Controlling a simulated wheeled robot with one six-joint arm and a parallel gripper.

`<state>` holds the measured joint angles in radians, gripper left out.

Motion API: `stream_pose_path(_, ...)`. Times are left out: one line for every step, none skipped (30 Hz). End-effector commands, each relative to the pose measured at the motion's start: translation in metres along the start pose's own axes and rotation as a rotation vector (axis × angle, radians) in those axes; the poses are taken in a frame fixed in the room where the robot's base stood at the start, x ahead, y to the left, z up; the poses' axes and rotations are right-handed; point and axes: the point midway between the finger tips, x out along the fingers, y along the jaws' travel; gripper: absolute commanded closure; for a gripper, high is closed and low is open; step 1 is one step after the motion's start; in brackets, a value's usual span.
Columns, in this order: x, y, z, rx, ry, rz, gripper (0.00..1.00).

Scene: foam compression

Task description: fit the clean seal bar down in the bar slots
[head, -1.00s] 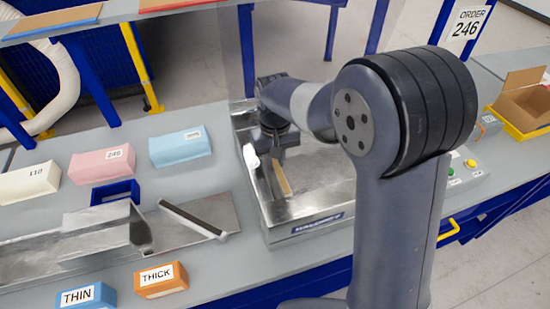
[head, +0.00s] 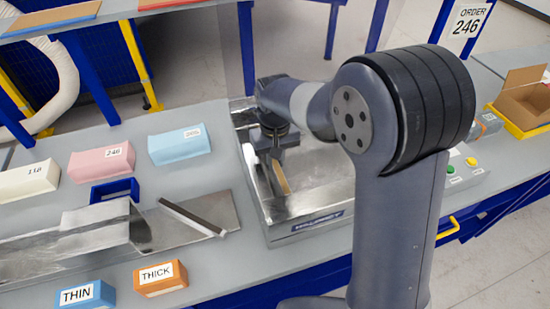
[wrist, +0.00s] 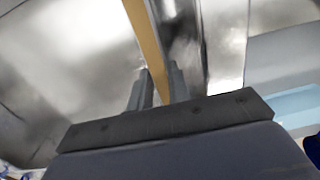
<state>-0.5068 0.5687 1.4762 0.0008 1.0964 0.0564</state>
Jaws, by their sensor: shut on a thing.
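A tan seal bar (wrist: 150,45) is between the two fingers of my gripper (wrist: 157,88) in the wrist view, and the gripper is shut on it. In the head view the tan bar (head: 281,178) shows below my gripper (head: 273,158), over the left part of a shiny metal sealer (head: 322,222). The bar slots are too small or hidden to make out, so I cannot tell whether the bar touches them. A second bar, dark with pale ends (head: 192,218), lies on a metal sheet (head: 226,206) to the left.
Pink (head: 101,163), blue (head: 180,146) and cream (head: 30,181) blocks stand at the left. THIN (head: 87,296) and THICK (head: 162,278) blocks are at the front. An open cardboard box (head: 523,98) stands at the right. My arm hides part of the sealer.

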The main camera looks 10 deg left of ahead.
Motion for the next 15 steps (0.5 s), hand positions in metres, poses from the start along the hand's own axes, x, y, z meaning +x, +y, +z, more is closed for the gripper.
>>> stream_pose_path(0.000,0.000,0.000,0.000,0.001,0.000,1.00)
stream_pose_path(0.000,0.000,0.000,0.000,0.001,0.000,1.00)
stream_pose_path(0.000,0.000,0.000,0.000,0.001,0.000,1.00)
stream_pose_path(0.000,0.000,0.000,0.000,0.001,0.000,1.00)
stream_pose_path(0.001,0.000,0.000,0.000,0.000,0.000,1.00)
stream_pose_path(0.001,0.000,0.000,0.000,0.000,0.000,1.00)
stream_pose_path(0.002,0.000,0.000,0.000,0.000,0.000,1.00)
stream_pose_path(0.003,0.000,0.000,0.000,0.000,0.000,1.00)
stream_pose_path(0.004,0.000,0.000,0.000,0.000,0.000,1.00)
stream_pose_path(0.005,0.000,0.000,0.000,0.000,0.000,1.00)
stream_pose_path(0.006,0.000,0.000,0.000,0.000,0.000,1.00)
stream_pose_path(0.007,0.000,0.000,0.000,0.000,0.000,1.00)
stream_pose_path(0.008,0.000,0.000,0.000,0.000,0.000,1.00)
stream_pose_path(0.009,0.000,0.000,0.000,0.000,0.000,1.00)
stream_pose_path(0.010,0.000,0.000,0.000,0.000,0.000,1.00)
